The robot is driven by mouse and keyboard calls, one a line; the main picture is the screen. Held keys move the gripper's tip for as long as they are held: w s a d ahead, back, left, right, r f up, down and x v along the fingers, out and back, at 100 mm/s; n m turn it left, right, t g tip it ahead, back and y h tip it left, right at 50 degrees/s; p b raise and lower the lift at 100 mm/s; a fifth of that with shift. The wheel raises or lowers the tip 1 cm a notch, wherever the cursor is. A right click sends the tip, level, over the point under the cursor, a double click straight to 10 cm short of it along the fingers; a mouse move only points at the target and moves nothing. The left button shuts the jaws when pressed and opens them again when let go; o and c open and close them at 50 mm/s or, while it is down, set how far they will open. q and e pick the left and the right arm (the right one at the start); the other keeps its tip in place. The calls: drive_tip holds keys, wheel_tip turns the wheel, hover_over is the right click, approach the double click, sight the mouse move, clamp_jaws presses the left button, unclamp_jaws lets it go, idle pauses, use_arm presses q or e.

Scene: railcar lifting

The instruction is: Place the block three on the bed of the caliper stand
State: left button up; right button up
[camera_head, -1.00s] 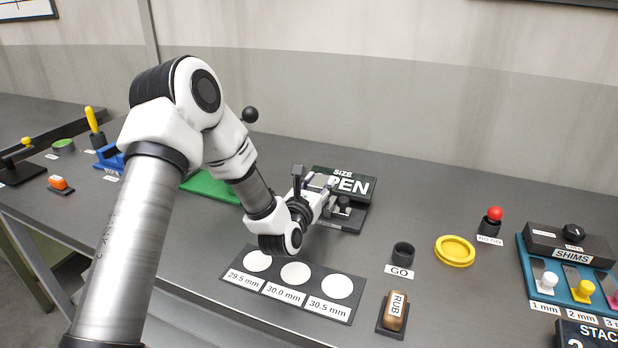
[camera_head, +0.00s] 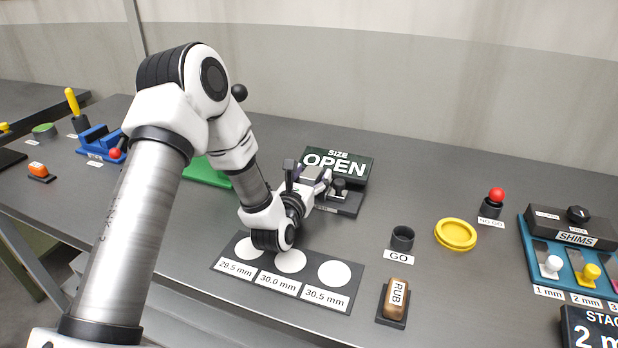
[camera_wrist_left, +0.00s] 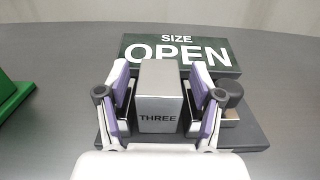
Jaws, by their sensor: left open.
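The block three (camera_wrist_left: 160,100) is a grey metal block with THREE on its front face. In the left wrist view it stands upright between the fingers of my left gripper (camera_wrist_left: 161,98), which is open around it with narrow gaps at the sides. The caliper stand (camera_wrist_left: 252,136) has a dark base beneath and to the right of the block, with a round black knob. The block appears to be on the stand, but the fingers and wrist hide its underside. In the head view, my left gripper (camera_head: 308,180) is at the stand (camera_head: 342,205), in front of the sign. My right gripper is out of view.
The SIZE OPEN sign (camera_head: 338,165) stands behind the stand. A mat with white size circles (camera_head: 290,261) lies in front. The GO holder (camera_head: 402,239), yellow ring (camera_head: 456,234) and RUB block (camera_head: 397,292) are to the right. A green object (camera_head: 205,173) is left of the gripper.

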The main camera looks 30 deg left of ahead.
use_arm(q)
drive_tip(key=b+v, duration=0.2)
drive_tip(key=v, duration=0.6)
drive_tip(key=shift+s+d+f, duration=0.1)
drive_tip(key=shift+s, duration=0.25)
drive_tip(key=v, duration=0.2)
drive_tip(key=shift+s+d+r+p, duration=0.15)
drive_tip(key=shift+s+r+p, duration=0.05)
drive_tip(key=shift+s+p, duration=0.15)
drive_tip(key=shift+s, duration=0.3)
